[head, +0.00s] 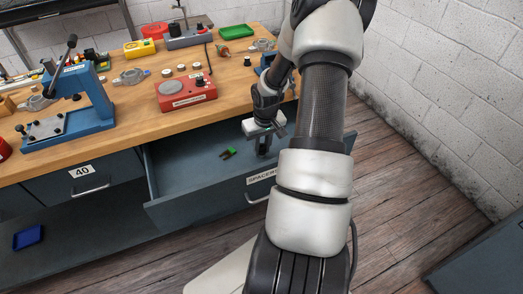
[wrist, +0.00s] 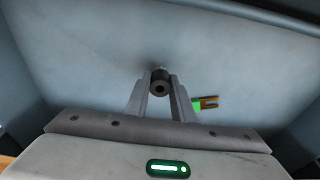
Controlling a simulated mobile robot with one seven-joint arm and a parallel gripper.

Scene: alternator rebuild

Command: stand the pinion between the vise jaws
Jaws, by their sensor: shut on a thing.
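My gripper (head: 264,146) reaches down into the open drawer, pointing at its floor. In the wrist view its two fingers (wrist: 160,92) are closed on a small dark grey cylinder (wrist: 160,86) with a round hole in its end. It looks like the pinion, but I cannot make out teeth. In the head view the fingers and arm mostly hide it. A blue device (head: 265,60) at the back right of the bench, partly behind my arm, may be the vise; its jaws cannot be made out.
The open drawer (head: 185,160) has a label that starts "SPACER". A green-and-brown forked piece (head: 228,153) lies in it, right of my fingers in the wrist view (wrist: 205,104). A red fixture (head: 186,93) and a blue press (head: 70,100) stand on the bench (head: 135,110).

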